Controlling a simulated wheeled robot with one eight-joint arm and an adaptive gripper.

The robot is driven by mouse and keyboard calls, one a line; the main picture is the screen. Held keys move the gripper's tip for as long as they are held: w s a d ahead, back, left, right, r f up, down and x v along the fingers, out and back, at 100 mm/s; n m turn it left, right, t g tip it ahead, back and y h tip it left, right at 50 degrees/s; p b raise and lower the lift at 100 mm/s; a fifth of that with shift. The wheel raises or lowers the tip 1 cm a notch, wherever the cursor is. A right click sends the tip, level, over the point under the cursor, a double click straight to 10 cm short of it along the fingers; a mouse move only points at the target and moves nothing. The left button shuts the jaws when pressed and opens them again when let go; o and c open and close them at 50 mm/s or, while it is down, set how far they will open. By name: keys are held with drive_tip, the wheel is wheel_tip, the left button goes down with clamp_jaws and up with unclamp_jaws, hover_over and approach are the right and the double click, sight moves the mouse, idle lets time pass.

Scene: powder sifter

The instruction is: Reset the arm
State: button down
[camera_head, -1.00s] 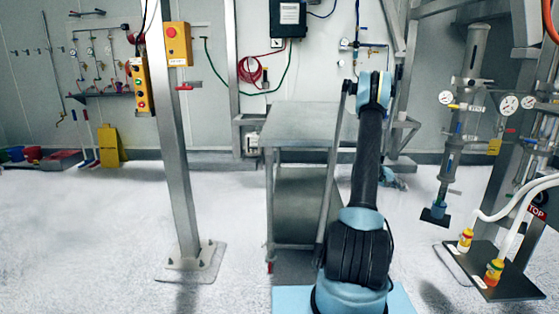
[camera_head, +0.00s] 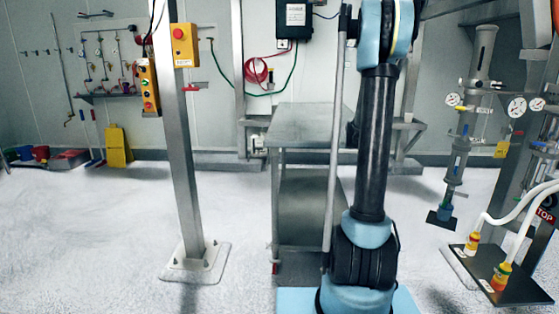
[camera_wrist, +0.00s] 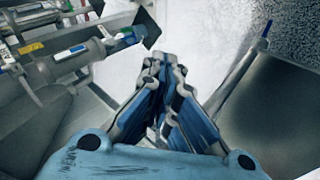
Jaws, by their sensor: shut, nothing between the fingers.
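My arm rises upright in the head view, with its upper end near the top edge of the picture. My gripper shows only in the wrist view (camera_wrist: 165,65), with its blue-padded fingers brought together. It is shut, with nothing between the fingertips. The gripper is hidden in the head view. In the wrist view it hangs in clear air above the pale floor, apart from the equipment on both sides.
A metal table (camera_head: 300,125) stands behind my arm. A grey post (camera_head: 180,150) with a yellow button box (camera_head: 185,45) stands left. A pipe column (camera_head: 470,110) and a black plate (camera_head: 510,275) with hoses are at the right. The floor at left is open.

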drive_tip(key=s+a+r+n+y, duration=0.1)
drive_tip(key=s+a+y, duration=0.2)
drive_tip(key=s+a, duration=0.9)
drive_tip(key=s+a+n+y, duration=0.1)
drive_tip(key=s+a+y, duration=0.2)
drive_tip(key=s+a, duration=0.9)
drive_tip(key=s+a+f+y, duration=0.1)
drive_tip(key=s+a+f, duration=0.1)
drive_tip(key=s, duration=0.4)
drive_tip(key=s+a+f+y, duration=0.1)
drive_tip(key=s+f, duration=0.2)
drive_tip(key=s, duration=0.3)
drive_tip(key=shift+s+a+f+n+t, duration=0.15)
drive_tip(key=shift+a+f+n+t, duration=0.05)
drive_tip(key=shift+a+n+t, duration=0.15)
